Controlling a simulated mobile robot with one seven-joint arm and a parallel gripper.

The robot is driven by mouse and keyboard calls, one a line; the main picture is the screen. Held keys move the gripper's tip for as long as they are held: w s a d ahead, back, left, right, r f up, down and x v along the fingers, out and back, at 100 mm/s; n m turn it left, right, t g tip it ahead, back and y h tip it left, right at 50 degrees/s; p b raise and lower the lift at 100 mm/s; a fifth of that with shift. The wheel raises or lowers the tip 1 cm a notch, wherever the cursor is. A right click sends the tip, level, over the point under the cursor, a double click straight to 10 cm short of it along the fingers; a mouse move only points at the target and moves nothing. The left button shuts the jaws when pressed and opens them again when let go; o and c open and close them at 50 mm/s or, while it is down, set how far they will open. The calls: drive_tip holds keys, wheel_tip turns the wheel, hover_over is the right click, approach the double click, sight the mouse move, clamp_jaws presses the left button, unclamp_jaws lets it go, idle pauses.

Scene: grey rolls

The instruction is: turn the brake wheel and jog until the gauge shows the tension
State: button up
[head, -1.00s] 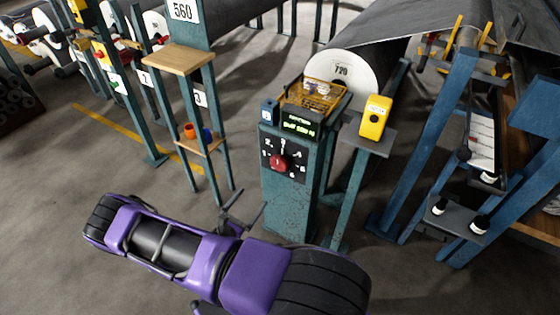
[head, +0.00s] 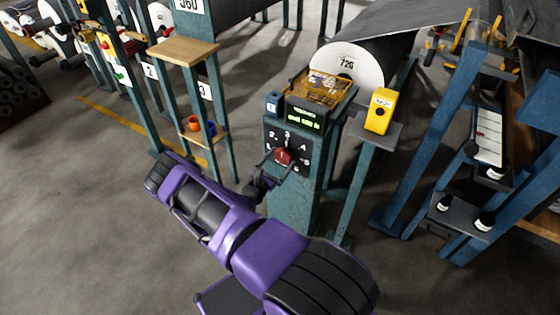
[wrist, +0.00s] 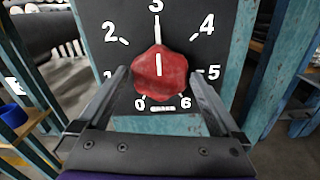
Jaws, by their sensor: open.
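The red brake wheel (head: 284,156) sits on a black dial plate (wrist: 112,30) numbered 0 to 6 on a teal pedestal. In the wrist view the wheel (wrist: 160,74) has a white mark pointing up toward 3. My gripper (wrist: 160,82) is open, its fingers on either side of the wheel; I cannot tell if they touch it. In the head view my gripper (head: 278,162) is at the dial. A gauge with green digits (head: 303,118) sits above the dial; its reading is too small to read.
A wire basket (head: 322,88) and a small blue box (head: 273,103) sit on the pedestal top. A wooden-topped stand (head: 183,50) with orange and blue cups is at the left. A large grey roll (head: 350,65) lies behind.

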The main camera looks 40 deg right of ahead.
drive_tip(key=shift+w+d, duration=0.1)
drive_tip(key=shift+d, duration=0.2)
drive_tip(key=c, duration=1.1)
drive_tip(key=shift+n, duration=0.4)
